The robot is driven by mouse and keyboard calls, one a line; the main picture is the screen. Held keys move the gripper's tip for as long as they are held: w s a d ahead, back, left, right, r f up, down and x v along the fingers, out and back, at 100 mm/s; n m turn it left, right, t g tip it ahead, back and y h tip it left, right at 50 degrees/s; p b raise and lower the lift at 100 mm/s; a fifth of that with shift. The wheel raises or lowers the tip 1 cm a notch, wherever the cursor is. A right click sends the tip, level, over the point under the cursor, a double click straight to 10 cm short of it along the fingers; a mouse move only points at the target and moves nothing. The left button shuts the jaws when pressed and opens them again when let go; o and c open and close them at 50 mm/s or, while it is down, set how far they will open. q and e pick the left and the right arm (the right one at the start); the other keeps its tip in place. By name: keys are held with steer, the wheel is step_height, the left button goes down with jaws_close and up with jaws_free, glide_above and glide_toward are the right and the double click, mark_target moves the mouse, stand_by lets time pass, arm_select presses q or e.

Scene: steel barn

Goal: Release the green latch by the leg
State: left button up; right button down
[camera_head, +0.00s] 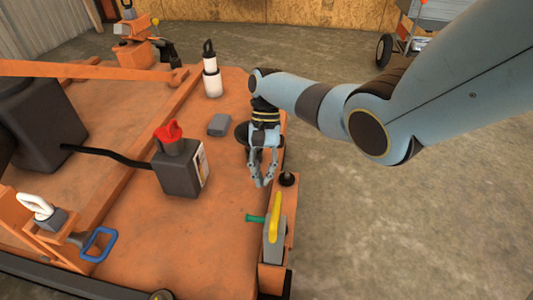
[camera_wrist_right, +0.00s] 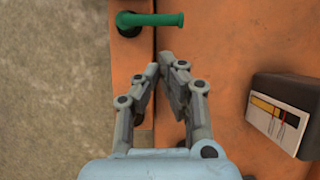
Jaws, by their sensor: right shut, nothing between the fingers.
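The green latch (camera_head: 256,218) is a short green handle sticking out to the left at the right edge of the orange deck, beside a grey block with a yellow lever (camera_head: 274,217). In the right wrist view the green latch (camera_wrist_right: 150,19) lies across the top, with a round dark part at its left end. My right gripper (camera_head: 263,185) points down over the deck edge, apart from the latch and farther back than it. Its fingers (camera_wrist_right: 163,62) are shut and empty, with the tips below the latch in the wrist view. My left gripper is not in view.
A dark can with a red cap (camera_head: 178,165) stands on the orange deck (camera_head: 140,215) left of my right gripper. A small grey box (camera_head: 219,125) and a white bottle (camera_head: 212,80) sit farther back. A black knob (camera_head: 287,179) is close right. Bare floor lies right.

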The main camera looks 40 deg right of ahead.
steer(key=shift+v, duration=2.15)
steer(key=shift+s+f, duration=0.1)
